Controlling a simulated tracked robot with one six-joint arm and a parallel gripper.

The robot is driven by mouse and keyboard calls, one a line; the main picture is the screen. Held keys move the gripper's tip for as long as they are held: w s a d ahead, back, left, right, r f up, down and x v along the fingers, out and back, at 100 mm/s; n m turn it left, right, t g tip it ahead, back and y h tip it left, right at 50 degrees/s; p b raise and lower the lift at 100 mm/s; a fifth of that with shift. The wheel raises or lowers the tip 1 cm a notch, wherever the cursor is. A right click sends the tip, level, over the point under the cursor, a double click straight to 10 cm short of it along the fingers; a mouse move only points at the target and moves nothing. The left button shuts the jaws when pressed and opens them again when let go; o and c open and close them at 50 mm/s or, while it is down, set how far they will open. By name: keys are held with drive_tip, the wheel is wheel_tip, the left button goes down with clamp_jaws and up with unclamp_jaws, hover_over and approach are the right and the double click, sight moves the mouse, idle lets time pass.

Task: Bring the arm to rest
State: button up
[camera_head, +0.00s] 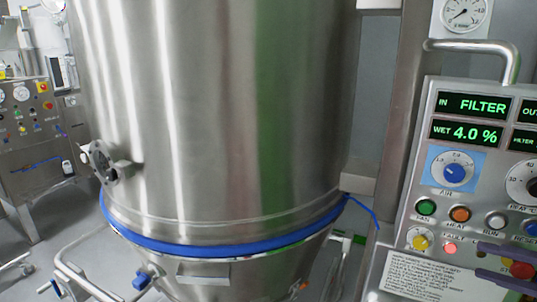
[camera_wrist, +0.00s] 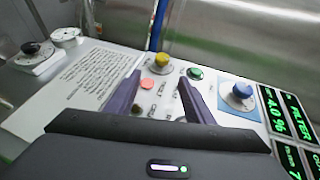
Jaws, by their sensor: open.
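My gripper (camera_head: 477,259) is at the lower right in the head view, in front of the lower part of a control panel (camera_head: 415,215). Its two dark purple fingers are apart, with nothing between them. In the wrist view, my gripper (camera_wrist: 160,77) points at the panel face. A yellow knob (camera_wrist: 162,60) and a lit pink lamp (camera_wrist: 147,84) show near the left fingertip, and a green button (camera_wrist: 195,73) near the right one. Whether the fingers touch the panel cannot be told. The rest of my arm is out of view.
A large steel vessel (camera_head: 220,110) with a blue seal ring (camera_head: 225,248) fills the middle. The panel has a blue knob (camera_head: 454,173), displays reading FILTER and WET 4.0 %, and a red button (camera_head: 522,270). A steel handle (camera_head: 480,46) juts out above. Another console (camera_head: 30,120) stands at left.

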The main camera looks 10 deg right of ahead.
wheel_tip(320, 180, down, 8)
drive_tip(key=s+a+m+g+h, duration=0.2)
drive_tip(key=s+m+g, duration=0.1)
drive_tip(key=a+f+n+g+h, duration=0.1)
drive_tip(key=a+f+g, duration=0.15)
drive_tip(key=a, duration=0.25)
drive_tip(key=a+f+g+h, duration=0.1)
drive_tip(key=a+g, duration=0.2)
drive_tip(key=a, duration=0.2)
drive_tip(key=a+r+n+h, duration=0.2)
drive_tip(key=a+n, duration=0.4)
drive_tip(key=a, duration=0.8)
drive_tip(key=s+a+r+n+t+h, duration=0.1)
drive_tip(key=a+r+n, duration=0.4)
drive_tip(key=a, duration=0.9)
drive_tip(key=shift+s+a+r+n+h, duration=0.3)
drive_tip(key=shift+n+h, duration=0.3)
drive_tip(key=shift+n, duration=0.3)
